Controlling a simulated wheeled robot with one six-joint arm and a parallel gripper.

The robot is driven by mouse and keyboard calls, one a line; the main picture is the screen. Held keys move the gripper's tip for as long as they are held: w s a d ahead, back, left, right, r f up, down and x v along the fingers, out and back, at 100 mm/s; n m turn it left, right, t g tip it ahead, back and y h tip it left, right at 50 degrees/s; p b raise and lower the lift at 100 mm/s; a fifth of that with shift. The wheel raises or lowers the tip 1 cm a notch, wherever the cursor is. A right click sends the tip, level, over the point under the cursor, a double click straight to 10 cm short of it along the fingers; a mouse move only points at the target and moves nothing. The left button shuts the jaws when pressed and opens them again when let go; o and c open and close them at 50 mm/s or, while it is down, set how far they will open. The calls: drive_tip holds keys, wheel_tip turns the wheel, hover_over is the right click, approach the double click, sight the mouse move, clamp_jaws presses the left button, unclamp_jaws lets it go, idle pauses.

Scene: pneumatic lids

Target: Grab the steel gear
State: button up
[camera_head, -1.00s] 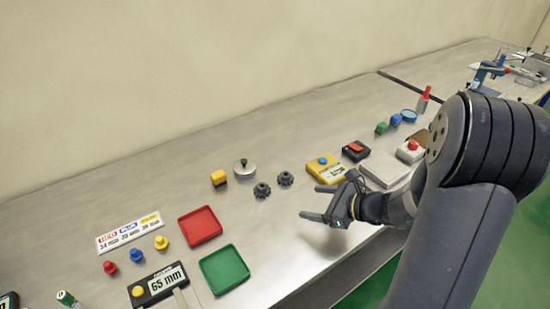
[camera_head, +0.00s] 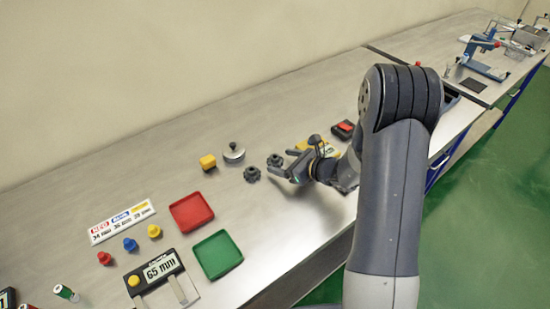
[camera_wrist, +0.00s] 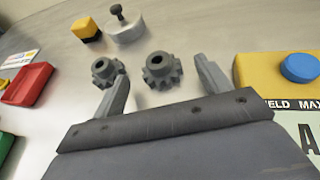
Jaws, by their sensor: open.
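Two dark grey gears lie on the steel table. In the head view, one gear (camera_head: 252,174) is nearer the trays and the other gear (camera_head: 275,160) is nearer my gripper. The wrist view shows a left gear (camera_wrist: 106,72) and a right gear (camera_wrist: 161,69). They look alike, so I cannot tell which is steel. My gripper (camera_head: 280,163) is open and empty, just right of the gears. In the wrist view my gripper (camera_wrist: 160,82) has its fingers spread, with the right gear between and just beyond the tips and the left gear near the left fingertip.
A yellow block (camera_head: 208,162) and a silver lid with a knob (camera_head: 234,153) stand behind the gears. A red tray (camera_head: 191,212) and a green tray (camera_head: 217,254) lie to the left. A yellow box with a blue button (camera_wrist: 278,74) is close on the right.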

drive_tip(key=shift+x, duration=1.05)
drive_tip(key=c, duration=1.2)
drive_tip(key=shift+r, duration=0.1)
